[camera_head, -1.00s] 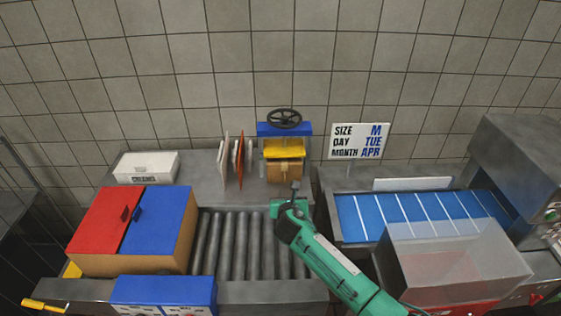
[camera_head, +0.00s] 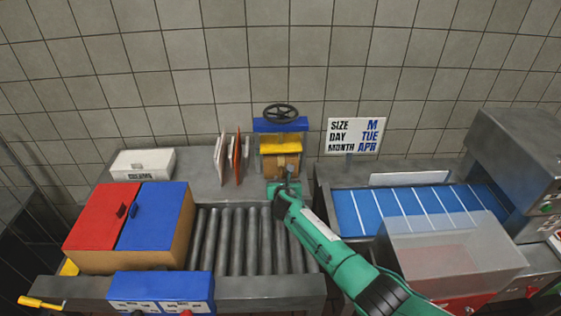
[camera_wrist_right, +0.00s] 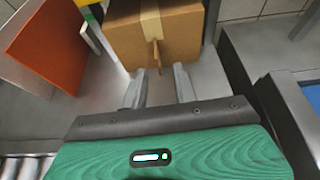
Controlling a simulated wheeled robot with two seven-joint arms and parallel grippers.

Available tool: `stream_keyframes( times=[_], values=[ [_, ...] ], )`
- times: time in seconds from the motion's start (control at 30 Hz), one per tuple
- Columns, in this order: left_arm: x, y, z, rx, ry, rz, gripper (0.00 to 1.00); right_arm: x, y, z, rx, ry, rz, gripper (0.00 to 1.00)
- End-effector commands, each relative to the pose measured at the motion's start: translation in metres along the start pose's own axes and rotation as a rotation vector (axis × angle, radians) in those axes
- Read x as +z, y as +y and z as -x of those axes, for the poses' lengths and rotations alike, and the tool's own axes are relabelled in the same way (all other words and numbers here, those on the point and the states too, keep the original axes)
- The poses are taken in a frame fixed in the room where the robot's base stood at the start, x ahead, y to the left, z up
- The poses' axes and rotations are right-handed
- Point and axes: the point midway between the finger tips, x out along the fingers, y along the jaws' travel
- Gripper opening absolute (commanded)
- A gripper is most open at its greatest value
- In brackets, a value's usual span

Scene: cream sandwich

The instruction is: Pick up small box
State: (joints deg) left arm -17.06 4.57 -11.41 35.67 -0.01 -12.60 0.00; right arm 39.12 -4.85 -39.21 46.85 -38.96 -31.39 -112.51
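A small brown cardboard box (camera_head: 281,166) with a tape strip sits under the blue and yellow press (camera_head: 280,132) at the back of the counter. In the right wrist view the box (camera_wrist_right: 181,38) is just ahead, with a thin upright tab on its near face. My right gripper (camera_head: 287,178) is in front of the box. Its two fingers (camera_wrist_right: 160,84) are apart with a gap between them, near the tab; I cannot tell if the tab lies between them. My left gripper is not in view.
Upright red and white panels (camera_head: 233,157) stand left of the press. A roller conveyor (camera_head: 238,242) lies in front. A blue slatted belt (camera_head: 420,207) and a clear-walled bin (camera_head: 455,250) are at right. A red and blue lidded box (camera_head: 155,215) is at left.

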Motion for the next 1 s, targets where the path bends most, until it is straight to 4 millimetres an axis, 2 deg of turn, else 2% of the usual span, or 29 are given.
stream_keyframes(
  times=[0.4,0.77,0.9,0.93,1.0],
  values=[
    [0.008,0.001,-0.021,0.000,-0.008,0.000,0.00,0.000,0.002,-0.038,-0.001,0.000,0.000,0.29],
    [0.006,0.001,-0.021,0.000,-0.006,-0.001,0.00,0.002,0.001,-0.041,-0.001,0.000,0.001,0.29],
    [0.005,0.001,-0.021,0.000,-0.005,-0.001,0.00,0.002,0.001,-0.041,-0.001,0.000,0.001,0.04],
    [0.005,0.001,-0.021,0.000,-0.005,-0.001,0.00,0.002,0.001,-0.041,-0.001,0.000,0.001,0.00],
    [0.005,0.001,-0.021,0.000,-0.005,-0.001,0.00,0.002,0.001,-0.041,-0.001,0.000,0.001,0.00]
  ],
)
